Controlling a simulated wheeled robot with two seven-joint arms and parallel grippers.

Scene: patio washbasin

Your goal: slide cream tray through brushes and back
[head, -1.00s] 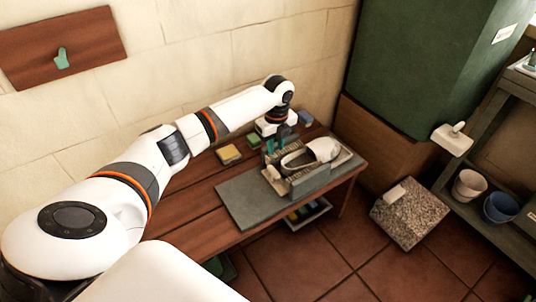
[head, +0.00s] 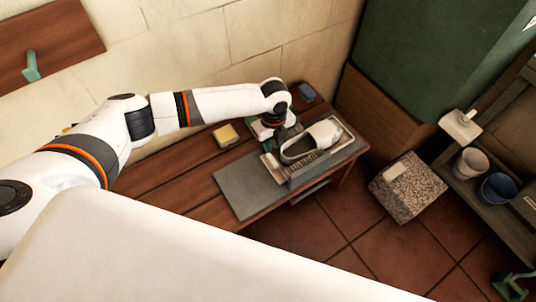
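The cream tray (head: 347,141) lies on the bench and carries a white shoe (head: 322,131). It passes between the brushes (head: 309,168), a grey-walled fixture with bristle rows on the grey slab (head: 241,188). My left gripper (head: 276,143) points down by the tray's left end, close behind the shoe's open heel. Its fingers are small and dark and partly hidden, so I cannot see whether they grip the tray. My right gripper does not show.
A yellow block (head: 225,135) and a blue block (head: 307,92) lie on the wooden bench (head: 199,168). A speckled stone block (head: 408,190) stands on the floor to the right. A shelf there holds a white pot (head: 472,162) and a blue pot (head: 497,188).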

